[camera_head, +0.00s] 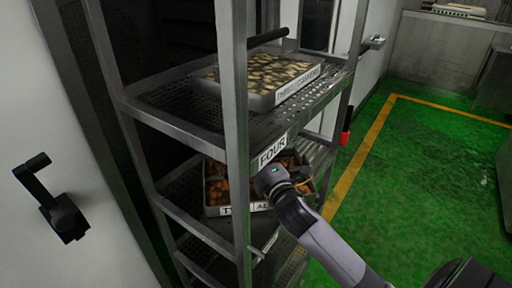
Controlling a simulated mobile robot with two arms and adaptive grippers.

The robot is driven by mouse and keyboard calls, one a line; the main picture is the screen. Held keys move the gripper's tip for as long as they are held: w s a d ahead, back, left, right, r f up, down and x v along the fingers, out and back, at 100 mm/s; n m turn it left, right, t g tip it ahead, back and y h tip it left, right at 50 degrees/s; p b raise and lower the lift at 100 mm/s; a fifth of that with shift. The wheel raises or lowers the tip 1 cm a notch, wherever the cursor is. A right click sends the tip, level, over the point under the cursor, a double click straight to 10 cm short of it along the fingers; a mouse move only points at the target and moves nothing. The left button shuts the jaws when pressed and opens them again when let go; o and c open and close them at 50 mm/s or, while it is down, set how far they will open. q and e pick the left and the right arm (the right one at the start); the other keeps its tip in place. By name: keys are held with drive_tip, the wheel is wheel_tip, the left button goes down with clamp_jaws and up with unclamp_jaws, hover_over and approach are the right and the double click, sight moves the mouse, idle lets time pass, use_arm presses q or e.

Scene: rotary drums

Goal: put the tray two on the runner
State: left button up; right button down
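A grey tray (213,195) filled with orange-brown pieces sits on a lower level of a metal rack. Its front label starts with "T", but my arm and a rack post cover the rest, so I cannot confirm it reads two. My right gripper (272,180) is at the tray's front side, below the "FOUR" sign. Its fingers are hidden, so I cannot tell whether it is open or touching the tray. My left gripper is out of view. No part is clearly identifiable as the runner; the rack's shelves (175,120) have perforated surfaces and metal edges.
Metal rack posts (232,90) stand in front of the shelves. A white door with a black handle (62,212) is at left. Green floor (430,170) is clear at right.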

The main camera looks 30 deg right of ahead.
drive_tip(key=shift+f, duration=0.15)
drive_tip(key=c, duration=1.9)
unclamp_jaws()
drive_tip(key=shift+f, duration=0.2)
drive_tip(key=o, duration=0.4)
drive_tip(key=shift+o, duration=0.2)
drive_tip(key=shift+r, duration=0.2)
drive_tip(key=s+a+b, duration=0.1)
drive_tip(key=s+b, duration=0.2)
drive_tip(key=s, duration=0.9)
drive_tip(key=shift+a, duration=0.4)
